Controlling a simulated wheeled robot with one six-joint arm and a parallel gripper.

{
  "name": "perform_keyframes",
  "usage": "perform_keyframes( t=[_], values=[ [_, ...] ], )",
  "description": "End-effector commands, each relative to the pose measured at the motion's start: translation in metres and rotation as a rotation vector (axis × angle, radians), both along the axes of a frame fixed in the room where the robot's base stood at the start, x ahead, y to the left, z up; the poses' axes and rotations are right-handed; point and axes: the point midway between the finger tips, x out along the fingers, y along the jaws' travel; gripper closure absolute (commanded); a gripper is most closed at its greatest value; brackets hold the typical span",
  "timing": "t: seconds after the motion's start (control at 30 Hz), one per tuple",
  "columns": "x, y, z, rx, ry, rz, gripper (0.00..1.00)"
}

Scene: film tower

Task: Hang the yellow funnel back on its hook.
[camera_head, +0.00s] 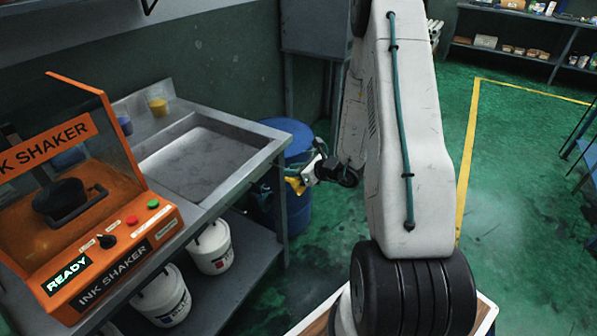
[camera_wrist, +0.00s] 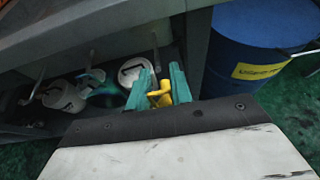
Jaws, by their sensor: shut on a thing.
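The yellow funnel (camera_wrist: 160,95) is between the two green fingers of my gripper (camera_wrist: 162,84) in the wrist view. My gripper is shut on it. In the head view the funnel (camera_head: 296,185) shows as a small yellow patch at my gripper (camera_head: 301,182), beside the sink bench's right end and in front of the blue drum. Much of the funnel is hidden by the gripper. I cannot make out a hook in either view.
The sink bench (camera_head: 262,152) stands at left with an orange ink shaker (camera_head: 110,225) on it. White buckets (camera_head: 210,248) stand on its lower shelf. A blue drum (camera_head: 297,140) stands close behind my gripper. Green floor at right is open.

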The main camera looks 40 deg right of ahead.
Motion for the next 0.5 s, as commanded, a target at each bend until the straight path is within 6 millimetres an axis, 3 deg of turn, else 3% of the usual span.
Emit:
perform_keyframes(
  t=[0.5],
  values=[
    [0.029,0.011,-0.003,0.001,0.000,0.000,1.00]
  ],
)
